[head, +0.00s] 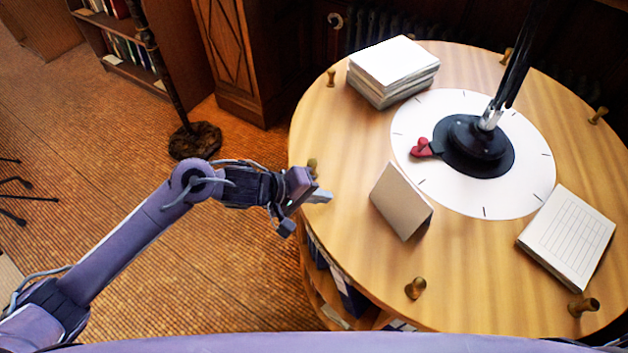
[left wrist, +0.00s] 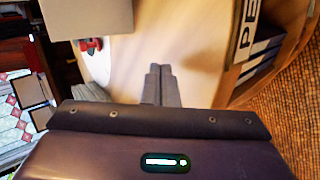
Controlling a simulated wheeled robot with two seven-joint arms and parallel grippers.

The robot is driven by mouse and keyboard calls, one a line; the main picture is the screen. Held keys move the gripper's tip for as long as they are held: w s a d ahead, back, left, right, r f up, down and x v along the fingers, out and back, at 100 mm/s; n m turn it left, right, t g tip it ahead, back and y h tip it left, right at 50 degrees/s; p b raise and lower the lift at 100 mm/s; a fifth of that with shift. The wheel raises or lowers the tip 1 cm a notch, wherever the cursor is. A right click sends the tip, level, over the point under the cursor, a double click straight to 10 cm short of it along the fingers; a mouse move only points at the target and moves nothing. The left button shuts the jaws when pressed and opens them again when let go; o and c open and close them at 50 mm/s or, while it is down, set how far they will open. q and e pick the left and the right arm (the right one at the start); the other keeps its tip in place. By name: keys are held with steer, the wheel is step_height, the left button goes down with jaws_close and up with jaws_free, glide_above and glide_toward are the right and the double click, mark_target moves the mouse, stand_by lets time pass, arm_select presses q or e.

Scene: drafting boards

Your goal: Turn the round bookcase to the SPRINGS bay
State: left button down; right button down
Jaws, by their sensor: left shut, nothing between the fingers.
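The round bookcase (head: 345,235) has a light wooden top with several brown pegs around its rim. A white dial (head: 535,185) with tick marks lies on the top, with a red pointer (head: 421,148) at its left side. My left gripper (head: 325,196) is shut and empty at the left rim, just in front of a peg (head: 312,165) that its wrist partly hides. I cannot tell whether it touches the peg. In the left wrist view, the closed fingers (left wrist: 160,75) point along the top, and a bay label (left wrist: 248,28) reads "PE", cut off. My right gripper is out of view.
A folded card (head: 402,200), a paper stack (head: 393,72) and a lined pad (head: 568,238) sit on the top. A black lamp base (head: 475,145) stands on the dial. A dark floor stand (head: 195,138) is at the left. Binders (left wrist: 265,52) fill the bay below the rim.

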mark_target(329, 222)
arm_select(q)
steer(key=shift+f, duration=0.1)
steer(key=shift+n, duration=0.3)
steer(key=s, duration=0.1)
steer(key=s+d+p, duration=0.2)
steer(key=s, duration=0.1)
steer(key=shift+s+d+t, duration=0.2)
steer(key=shift+s+t, duration=0.1)
steer(key=shift+s, duration=0.2)
steer(key=shift+w, duration=0.1)
